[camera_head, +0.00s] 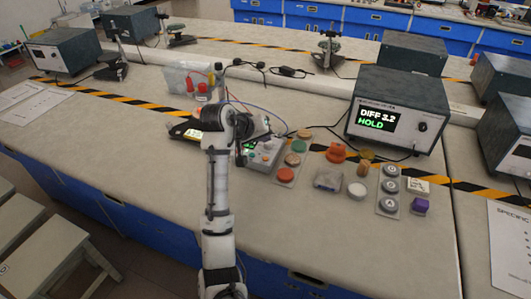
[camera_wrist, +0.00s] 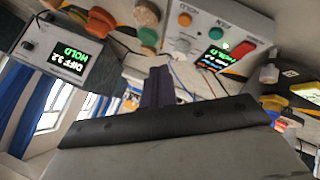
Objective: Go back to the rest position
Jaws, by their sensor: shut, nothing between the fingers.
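My gripper (camera_wrist: 158,88) shows in the wrist view as dark fingers together, with nothing between them. In the head view my white arm reaches up from the bottom edge to the middle of the bench, and its end (camera_head: 243,126) is above the bench beside a grey control box (camera_head: 264,154). The arm partly covers this box. In the wrist view the box (camera_wrist: 205,30) has coloured buttons and a lit green screen, and stands apart from the fingers.
A meter (camera_head: 398,112) reading "DIFF 3.2 HOLD" stands at the right. Knobs on a plate (camera_head: 286,174), an orange knob (camera_head: 336,152), a purple block (camera_head: 419,206) and a plate of grey buttons (camera_head: 389,190) lie right of the arm. The bench's front left is clear.

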